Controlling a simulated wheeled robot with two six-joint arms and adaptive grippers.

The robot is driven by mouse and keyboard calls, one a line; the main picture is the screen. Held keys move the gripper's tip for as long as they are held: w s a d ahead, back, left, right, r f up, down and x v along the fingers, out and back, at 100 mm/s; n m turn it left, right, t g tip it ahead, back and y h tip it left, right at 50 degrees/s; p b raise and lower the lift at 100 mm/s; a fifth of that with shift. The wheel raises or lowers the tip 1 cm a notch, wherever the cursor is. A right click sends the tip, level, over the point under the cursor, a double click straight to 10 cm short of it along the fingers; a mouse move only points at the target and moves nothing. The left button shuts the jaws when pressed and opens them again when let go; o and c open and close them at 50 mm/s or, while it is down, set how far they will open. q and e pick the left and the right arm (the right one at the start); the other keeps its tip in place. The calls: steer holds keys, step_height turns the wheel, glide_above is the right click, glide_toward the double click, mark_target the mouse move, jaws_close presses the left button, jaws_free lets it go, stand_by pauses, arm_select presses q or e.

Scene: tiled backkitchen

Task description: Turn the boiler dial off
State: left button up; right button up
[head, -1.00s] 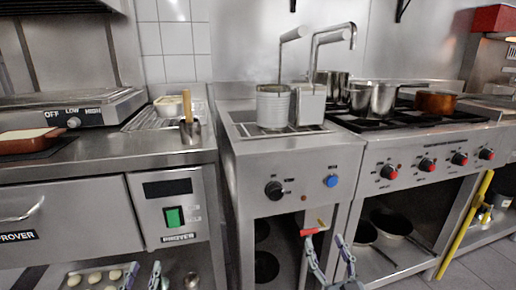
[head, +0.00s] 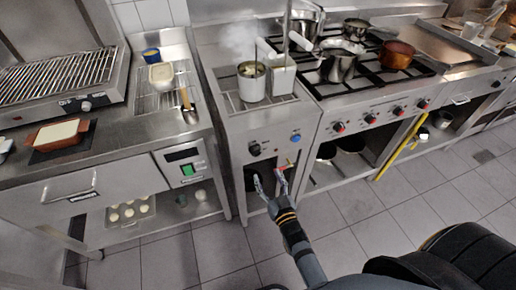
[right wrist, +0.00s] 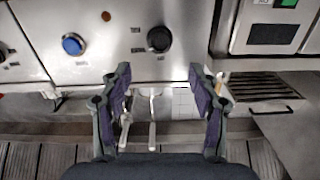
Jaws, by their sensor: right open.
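The boiler (head: 222,125) is the steel unit in the middle of the head view, between the counter and the stove. Its black round dial (head: 255,149) is on the front panel, left of a blue button (head: 296,138). In the right wrist view the dial (right wrist: 158,40) shows beyond the fingertips, right of the blue button (right wrist: 73,44). The dial's pointer setting is too small to tell. My right gripper (head: 269,180) is open and empty, in front of the boiler below the dial, apart from it. In the right wrist view its fingers (right wrist: 160,72) are spread wide. My left gripper is out of view.
Steam rises over the pots (head: 251,82) on the boiler. A small red-handled part (head: 291,163) sits low on the boiler front near my right fingers. The stove (head: 350,122) with red-marked knobs stands right. A yellow bar (head: 403,147) leans there. Tiled floor in front is clear.

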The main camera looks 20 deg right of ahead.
mark_target(257, 154)
steer(key=w, duration=1)
steer(key=shift+w+a+b, duration=0.2)
steer(key=shift+w+b, duration=0.05)
steer(key=shift+b, duration=0.05)
steer(key=c, duration=1.2)
steer(key=shift+f+n, duration=0.1)
steer(key=shift+n, duration=0.2)
steer(key=n+b, duration=0.1)
steer(key=n, duration=0.4)
steer(key=shift+f+b, duration=0.1)
steer(key=shift+b, duration=0.2)
steer(key=n+b, duration=0.1)
steer(key=n, duration=0.5)
steer(key=shift+b, duration=0.4)
steer(key=shift+d+n, duration=0.1)
steer(key=shift+n, duration=0.2)
